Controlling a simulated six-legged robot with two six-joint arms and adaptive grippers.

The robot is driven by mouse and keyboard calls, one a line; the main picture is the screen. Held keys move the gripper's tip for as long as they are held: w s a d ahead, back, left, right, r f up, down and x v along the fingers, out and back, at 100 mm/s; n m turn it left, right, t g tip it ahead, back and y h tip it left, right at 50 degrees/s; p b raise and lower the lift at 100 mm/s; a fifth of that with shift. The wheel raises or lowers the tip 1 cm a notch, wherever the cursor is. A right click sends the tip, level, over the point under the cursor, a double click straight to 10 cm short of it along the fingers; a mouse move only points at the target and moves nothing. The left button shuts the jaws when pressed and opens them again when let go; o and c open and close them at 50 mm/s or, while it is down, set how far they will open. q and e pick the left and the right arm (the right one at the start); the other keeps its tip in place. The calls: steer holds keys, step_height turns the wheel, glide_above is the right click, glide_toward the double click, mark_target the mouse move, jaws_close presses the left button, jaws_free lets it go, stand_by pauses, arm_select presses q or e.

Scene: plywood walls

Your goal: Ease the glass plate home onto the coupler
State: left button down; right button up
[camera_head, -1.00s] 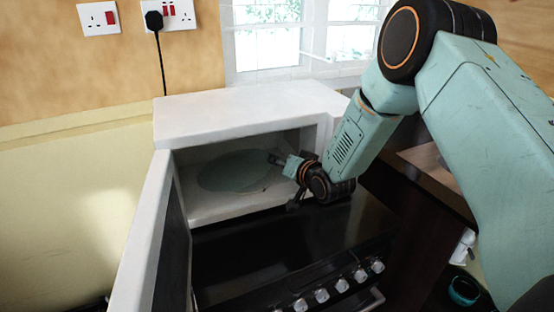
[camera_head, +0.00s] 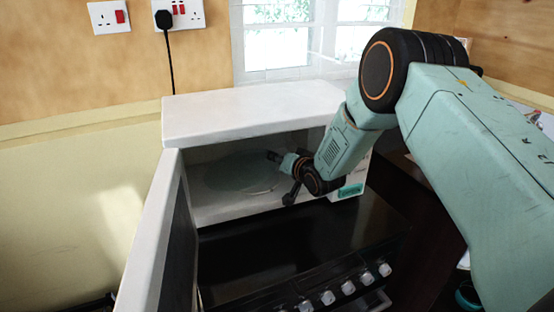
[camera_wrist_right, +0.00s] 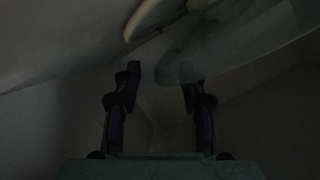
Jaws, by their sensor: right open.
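The glass plate (camera_head: 238,174) is a thin, translucent greenish disc inside the open white microwave (camera_head: 255,112). In the right wrist view the plate (camera_wrist_right: 250,45) is a pale curved sheet in the upper right, close to the fingers. My right gripper (camera_head: 272,156) reaches into the cavity from the right, at the plate's right side. In its wrist view the two dark fingers (camera_wrist_right: 161,73) stand apart, with nothing clearly held between them. Whether a finger touches the plate is too dark to tell. I cannot make out the coupler. My left gripper is out of view.
The microwave door (camera_head: 150,240) stands open on the left. The cavity's right wall and front panel (camera_head: 348,190) are close to my right arm. A black hob (camera_head: 300,240) with knobs lies below the opening. Sockets with a black plug (camera_head: 163,20) are on the wall.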

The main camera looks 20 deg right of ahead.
steer(key=shift+x, duration=0.8)
steer(key=shift+w+d+f, duration=0.1)
steer(key=shift+w+d, duration=0.15)
steer(key=shift+d, duration=0.05)
steer(key=shift+w+a, duration=0.1)
steer(key=shift+a, duration=0.15)
steer(key=shift+c, duration=1)
steer(key=shift+d, duration=0.2)
steer(key=c, duration=0.5)
steer(key=shift+a, duration=0.2)
jaws_close()
steer(key=shift+f, duration=0.15)
